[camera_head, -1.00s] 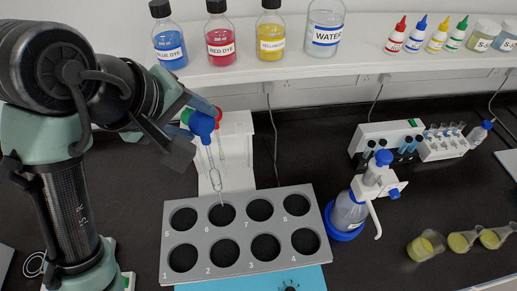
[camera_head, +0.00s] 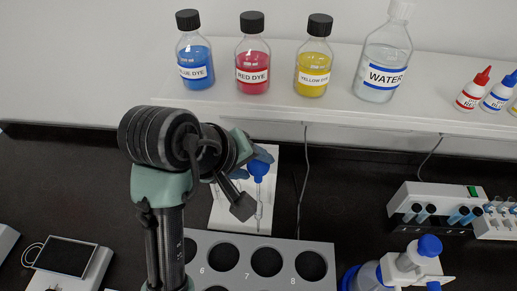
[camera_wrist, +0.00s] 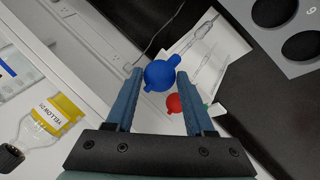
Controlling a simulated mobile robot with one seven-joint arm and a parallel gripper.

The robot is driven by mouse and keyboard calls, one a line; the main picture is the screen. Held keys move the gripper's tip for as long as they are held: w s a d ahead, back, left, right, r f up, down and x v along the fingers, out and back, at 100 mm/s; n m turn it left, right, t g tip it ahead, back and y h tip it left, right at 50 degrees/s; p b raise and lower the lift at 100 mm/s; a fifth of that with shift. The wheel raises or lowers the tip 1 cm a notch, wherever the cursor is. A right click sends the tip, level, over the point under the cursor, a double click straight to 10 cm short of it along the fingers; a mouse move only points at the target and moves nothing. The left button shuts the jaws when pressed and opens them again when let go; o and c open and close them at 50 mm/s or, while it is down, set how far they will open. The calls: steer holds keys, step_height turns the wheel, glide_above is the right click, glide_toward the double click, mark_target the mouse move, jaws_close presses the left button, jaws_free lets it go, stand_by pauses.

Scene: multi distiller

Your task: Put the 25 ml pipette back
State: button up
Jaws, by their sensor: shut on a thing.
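My gripper (camera_wrist: 160,85) is shut on the blue bulb (camera_wrist: 162,75) of a glass pipette, which also shows in the head view (camera_head: 260,168). The pipette's glass stem (camera_head: 260,208) hangs nearly upright below the bulb, in front of the white pipette stand (camera_head: 224,212). The stand also shows in the wrist view (camera_wrist: 226,52). A red bulb (camera_wrist: 175,104) and a green tip (camera_wrist: 217,109) show at the stand beyond my fingers. My arm hides part of the stand in the head view. I cannot tell whether the held pipette touches the stand.
A grey rack with numbered round holes (camera_head: 320,248) stands in front of the stand. Dye bottles (camera_head: 252,62) and a water bottle (camera_head: 383,62) stand on the shelf above. A blue-topped dispenser (camera_head: 415,262) and a tube rack (camera_head: 435,202) are to the right.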

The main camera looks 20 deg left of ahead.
step_height(320, 180, down, 2)
steer(key=shift+s+f, duration=0.1)
steer(key=w+p, duration=0.1)
steer(key=w, duration=0.1)
steer(key=w+a+p, duration=0.1)
steer(key=w, duration=0.2)
steer(key=w+a, duration=0.1)
steer(key=w, duration=0.1)
steer(key=shift+w+r+p, duration=0.15)
steer(key=shift+r+p, duration=0.15)
steer(key=shift+p, duration=0.1)
steer(key=shift+w+a+f, duration=0.1)
steer(key=shift+w+a, duration=0.05)
steer(key=shift+w, duration=0.2)
steer(key=shift+s+f+p, duration=0.1)
steer(key=shift+f+p, duration=0.3)
steer(key=shift+f, duration=0.25)
steer(key=shift+f, duration=0.5)
steer(key=o, duration=0.8)
steer(key=shift+c, duration=0.2)
steer(key=shift+r, duration=0.1)
